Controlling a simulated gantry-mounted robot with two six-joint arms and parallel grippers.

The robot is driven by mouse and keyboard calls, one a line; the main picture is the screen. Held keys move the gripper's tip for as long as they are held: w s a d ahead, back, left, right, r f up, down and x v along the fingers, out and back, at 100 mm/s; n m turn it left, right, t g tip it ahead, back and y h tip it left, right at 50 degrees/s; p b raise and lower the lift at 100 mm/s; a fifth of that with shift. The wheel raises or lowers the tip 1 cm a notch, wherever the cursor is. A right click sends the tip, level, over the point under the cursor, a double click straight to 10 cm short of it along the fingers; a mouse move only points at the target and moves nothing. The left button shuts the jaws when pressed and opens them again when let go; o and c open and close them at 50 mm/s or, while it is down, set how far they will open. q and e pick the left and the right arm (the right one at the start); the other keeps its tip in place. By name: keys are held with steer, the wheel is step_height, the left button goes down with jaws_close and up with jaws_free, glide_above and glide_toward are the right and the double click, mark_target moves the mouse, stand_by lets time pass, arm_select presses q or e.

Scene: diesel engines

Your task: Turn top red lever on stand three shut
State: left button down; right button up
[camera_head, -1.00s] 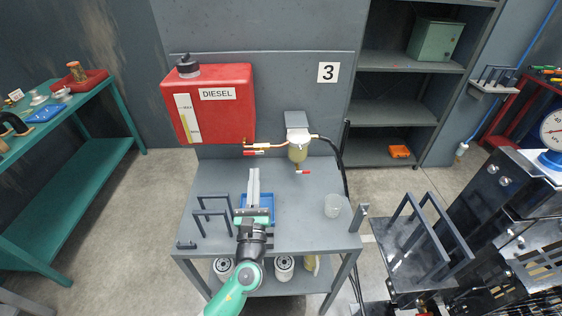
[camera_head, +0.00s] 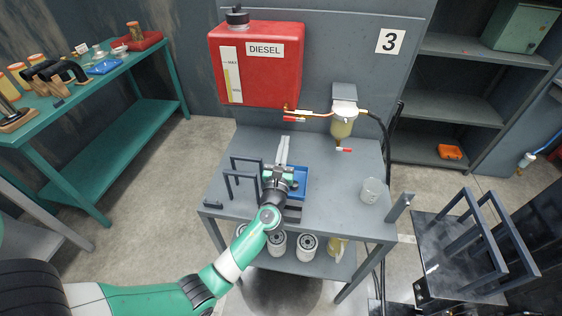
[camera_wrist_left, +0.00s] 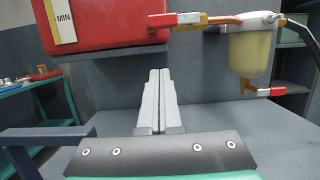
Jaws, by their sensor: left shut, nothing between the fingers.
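The top red lever (camera_head: 294,119) is on the copper pipe under the red diesel tank (camera_head: 258,75), below the number 3 sign. It lies sideways along the pipe; in the left wrist view the lever (camera_wrist_left: 162,20) is above and ahead of the fingertips. A second red lever (camera_head: 344,150) sits lower, under the fuel filter (camera_head: 342,125). My left gripper (camera_head: 284,140) is shut and empty, pointing toward the back panel. Its grey fingers (camera_wrist_left: 158,75) lie together, below the top lever and apart from it. My right gripper is out of view.
The grey bench (camera_head: 335,205) holds a blue tray (camera_head: 299,185) under the gripper, dark frames (camera_head: 245,180) to its left and a clear beaker (camera_head: 371,191) to the right. A black hose (camera_head: 386,135) runs down beside the filter. A green table (camera_head: 115,150) stands left.

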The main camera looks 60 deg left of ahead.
mark_target(294, 118)
arm_select(q)
steer(key=r, duration=0.1)
steer(key=r+p, duration=0.1)
steer(key=r, duration=0.1)
steer(key=r+p, duration=0.1)
steer(key=shift+w+a+r, duration=0.15)
steer(key=shift+w+a, duration=0.15)
steer(key=shift+a, duration=0.1)
steer(key=shift+r+m+p, duration=0.15)
steer(key=shift+m+p, duration=0.35)
steer(key=shift+p, duration=0.05)
steer(key=shift+s+r, duration=0.1)
